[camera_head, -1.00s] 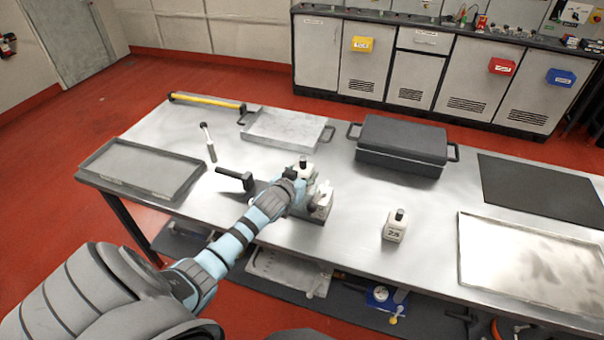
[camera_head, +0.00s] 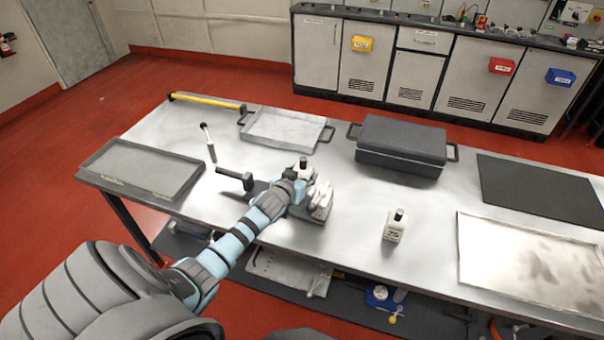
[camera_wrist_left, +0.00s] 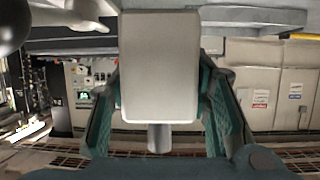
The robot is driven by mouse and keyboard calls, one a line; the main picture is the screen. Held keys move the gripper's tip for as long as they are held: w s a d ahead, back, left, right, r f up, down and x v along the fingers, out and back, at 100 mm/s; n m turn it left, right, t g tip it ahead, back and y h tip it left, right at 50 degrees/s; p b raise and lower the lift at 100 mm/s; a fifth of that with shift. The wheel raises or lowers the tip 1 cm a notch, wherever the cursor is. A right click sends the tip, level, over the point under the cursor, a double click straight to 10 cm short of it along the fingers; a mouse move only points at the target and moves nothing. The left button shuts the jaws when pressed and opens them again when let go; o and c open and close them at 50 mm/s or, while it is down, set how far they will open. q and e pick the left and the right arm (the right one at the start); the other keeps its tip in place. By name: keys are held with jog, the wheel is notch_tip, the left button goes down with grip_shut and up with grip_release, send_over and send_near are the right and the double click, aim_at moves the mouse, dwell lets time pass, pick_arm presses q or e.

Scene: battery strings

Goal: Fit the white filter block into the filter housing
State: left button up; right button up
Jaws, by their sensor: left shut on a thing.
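My left gripper (camera_head: 309,190) reaches over the near middle of the steel table. In the left wrist view its teal fingers are shut on a plain white block (camera_wrist_left: 160,65), with a short grey round stub (camera_wrist_left: 159,137) showing below it. In the head view the gripper and wrist mostly hide what it holds; a pale piece (camera_head: 321,197) shows at its right side. A grey base lies under and beside the gripper, largely covered. I cannot tell for sure whether this is the filter housing or how the block sits to it. My right gripper is not in view.
A small white block with a dark knob (camera_head: 395,226) stands to the right. A dark T-shaped handle (camera_head: 235,178) is left of the gripper. A black lidded case (camera_head: 402,142), shallow trays and a black mat (camera_head: 540,190) lie around. The table's right middle is mostly clear.

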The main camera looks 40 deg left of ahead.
pick_arm(q)
jog(key=shift+r, duration=0.1)
dwell(0.4)
jog(key=shift+f, duration=0.25)
jog(key=shift+f+b, duration=0.3)
jog(key=shift+f, duration=0.05)
jog(key=shift+f+b, duration=1.05)
jog(key=shift+f, duration=0.15)
jog(key=o, duration=1.4)
jog(key=shift+d, duration=0.1)
jog(key=shift+f, duration=0.1)
jog(key=shift+s, duration=0.15)
